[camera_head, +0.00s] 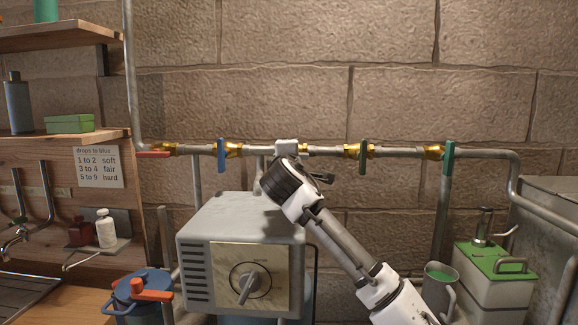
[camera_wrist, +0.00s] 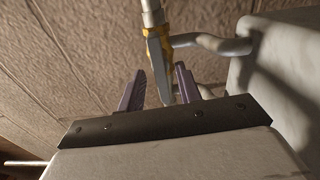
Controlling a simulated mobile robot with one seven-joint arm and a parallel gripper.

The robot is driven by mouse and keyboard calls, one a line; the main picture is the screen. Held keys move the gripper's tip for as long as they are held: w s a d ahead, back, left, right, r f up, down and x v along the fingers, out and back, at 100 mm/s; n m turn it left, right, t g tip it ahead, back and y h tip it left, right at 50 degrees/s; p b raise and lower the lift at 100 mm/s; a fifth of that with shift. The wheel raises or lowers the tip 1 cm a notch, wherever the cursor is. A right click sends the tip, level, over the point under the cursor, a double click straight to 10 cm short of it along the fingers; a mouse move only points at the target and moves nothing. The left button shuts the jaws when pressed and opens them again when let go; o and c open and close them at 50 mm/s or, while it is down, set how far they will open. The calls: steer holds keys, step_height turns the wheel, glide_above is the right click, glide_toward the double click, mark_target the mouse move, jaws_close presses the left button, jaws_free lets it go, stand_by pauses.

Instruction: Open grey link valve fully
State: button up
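The grey link valve (camera_head: 287,147) sits on the horizontal pipe at the middle of the head view, largely hidden behind my gripper. In the wrist view its grey handle (camera_wrist: 158,78) hangs from a brass body (camera_wrist: 154,36) and reaches down between my two fingers. My gripper (camera_wrist: 160,70) is open, one purple-grey finger on each side of the handle, with a clear gap on the left and a smaller one on the right. Contact with the right finger cannot be told. How far the valve is turned cannot be told. In the head view my fingertips are hidden.
On the same pipe are a red lever (camera_head: 153,154), a blue handle (camera_head: 221,154), a dark green handle (camera_head: 363,156) and a green handle (camera_head: 449,157). A grey box with a dial (camera_head: 246,283) stands below. A stone wall (camera_head: 300,100) is close behind the pipe.

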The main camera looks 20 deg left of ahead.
steer(key=b+v, duration=0.4)
steer(key=v, duration=0.9)
